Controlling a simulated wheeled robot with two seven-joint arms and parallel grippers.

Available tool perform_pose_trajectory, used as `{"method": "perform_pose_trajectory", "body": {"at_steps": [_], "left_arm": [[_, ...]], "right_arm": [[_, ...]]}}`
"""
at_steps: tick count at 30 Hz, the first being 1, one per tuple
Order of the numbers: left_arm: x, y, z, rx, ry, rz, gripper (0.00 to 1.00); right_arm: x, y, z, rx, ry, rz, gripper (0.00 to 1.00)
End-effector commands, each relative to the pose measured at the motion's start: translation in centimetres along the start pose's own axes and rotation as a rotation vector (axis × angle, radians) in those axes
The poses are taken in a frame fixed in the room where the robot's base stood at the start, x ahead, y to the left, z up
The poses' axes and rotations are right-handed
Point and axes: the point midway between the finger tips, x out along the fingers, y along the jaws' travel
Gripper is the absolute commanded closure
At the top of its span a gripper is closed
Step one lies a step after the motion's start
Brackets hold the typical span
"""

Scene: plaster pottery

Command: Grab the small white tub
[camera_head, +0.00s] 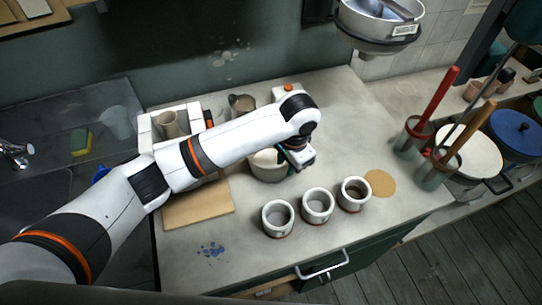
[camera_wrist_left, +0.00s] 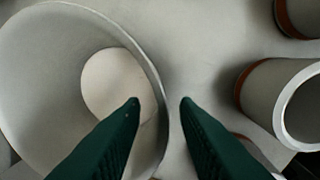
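The small white tub (camera_head: 268,172) stands on the worktop under my left forearm, and part of its top is hidden by the arm. In the left wrist view the tub (camera_wrist_left: 40,90) fills the left side, with its open mouth and pale round bottom showing. My left gripper (camera_wrist_left: 161,103) is open at the tub's right-hand wall. One green finger shows over the tub's inside and the other outside it, with the rim between them. I cannot tell whether either finger touches the wall. In the head view this gripper (camera_head: 288,158) is mostly hidden. My right gripper is not in view.
Three white cups (camera_head: 317,206) with reddish bases stand close by in front; one also shows in the left wrist view (camera_wrist_left: 258,88). A wooden board (camera_head: 198,205) lies at left, a tan disc (camera_head: 380,183) at right. Pots with long handles (camera_head: 413,138) stand at the right edge.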

Motion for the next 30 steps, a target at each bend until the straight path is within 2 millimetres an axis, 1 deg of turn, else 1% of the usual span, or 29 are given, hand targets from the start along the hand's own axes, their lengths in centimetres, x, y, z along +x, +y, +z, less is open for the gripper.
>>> {"method": "perform_pose_trajectory", "body": {"at_steps": [4,6,9,12,18,19,24,30], "left_arm": [[1.7,0.2,0.0,-0.002,0.005,-0.001,0.72],[2.8,0.2,0.1,-0.002,0.005,0.0,0.72],[4.3,0.2,0.1,0.0,0.004,0.0,0.72],[4.9,0.2,0.1,0.0,0.002,0.001,0.72],[5.1,0.2,0.1,0.001,0.0,0.001,0.72],[5.1,0.2,0.1,0.001,0.0,0.001,0.74],[5.0,0.2,0.1,0.0,0.0,0.001,1.0],[5.0,0.2,0.2,0.0,-0.001,0.001,1.0]], "right_arm": [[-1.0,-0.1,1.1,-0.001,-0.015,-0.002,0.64],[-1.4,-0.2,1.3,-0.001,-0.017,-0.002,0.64],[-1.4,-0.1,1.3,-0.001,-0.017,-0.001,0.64],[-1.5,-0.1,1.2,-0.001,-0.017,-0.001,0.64],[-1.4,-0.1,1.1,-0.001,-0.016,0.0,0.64],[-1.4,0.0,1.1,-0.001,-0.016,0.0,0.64],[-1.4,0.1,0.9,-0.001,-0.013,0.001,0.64],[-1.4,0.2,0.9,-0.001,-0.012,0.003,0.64]]}}
